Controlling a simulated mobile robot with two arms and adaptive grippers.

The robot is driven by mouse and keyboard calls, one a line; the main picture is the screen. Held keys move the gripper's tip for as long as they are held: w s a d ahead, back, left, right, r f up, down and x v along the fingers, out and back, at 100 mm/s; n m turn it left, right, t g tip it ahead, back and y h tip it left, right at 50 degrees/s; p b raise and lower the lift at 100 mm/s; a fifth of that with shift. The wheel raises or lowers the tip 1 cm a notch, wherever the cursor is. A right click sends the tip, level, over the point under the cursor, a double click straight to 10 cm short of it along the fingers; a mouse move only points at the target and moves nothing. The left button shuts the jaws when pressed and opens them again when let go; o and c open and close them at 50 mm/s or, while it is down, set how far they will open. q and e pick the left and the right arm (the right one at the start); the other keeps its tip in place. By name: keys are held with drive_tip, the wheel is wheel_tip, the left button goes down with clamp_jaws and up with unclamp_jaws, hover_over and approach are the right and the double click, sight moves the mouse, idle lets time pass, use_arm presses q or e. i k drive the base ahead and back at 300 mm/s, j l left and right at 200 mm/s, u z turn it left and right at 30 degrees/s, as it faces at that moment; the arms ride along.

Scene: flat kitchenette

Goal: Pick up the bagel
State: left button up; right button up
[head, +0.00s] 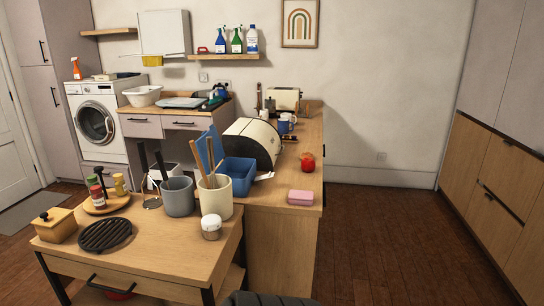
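I cannot make out a bagel in the head view. A cream bread bin (245,136) with a dark end stands on the wooden counter (285,180); I cannot see inside it. Neither of my grippers shows in this view. A dark rounded shape at the bottom edge may be part of me.
The near table (165,250) holds utensil pots (216,199) and a black trivet (105,234). Floor (390,240) at right is clear.

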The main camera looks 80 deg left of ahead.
sight(306, 154)
drive_tip(key=u, duration=0.95)
drive_tip(key=i+j+u, duration=0.1)
drive_tip(key=u, duration=1.85)
drive_tip(key=i+u, duration=0.1)
drive_tip(key=u, duration=0.35)
